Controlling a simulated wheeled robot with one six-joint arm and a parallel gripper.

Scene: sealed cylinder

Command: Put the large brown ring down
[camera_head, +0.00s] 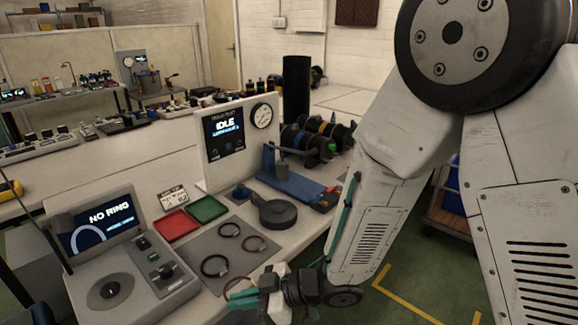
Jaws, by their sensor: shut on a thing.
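My gripper (240,298), with teal fingers, is low in the view, just off the front edge of the grey mat (196,246). It is shut on a thin ring (236,281), seen as a dark arc above the fingertips. I take this for the large brown ring; its colour is hard to tell, and the fingers hide part of it. Three other rings lie flat on the mat: a dark one at the back (229,229), a brownish one at the right (255,243) and a black one nearer the gripper (214,266).
A red tray (176,225) and a green tray (208,208) lie behind the mat. A black round block (278,213) stands at its right. The ring-gauge console (108,213), reading "NO RING", is at left. An upright "IDLE" panel (223,137) stands behind.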

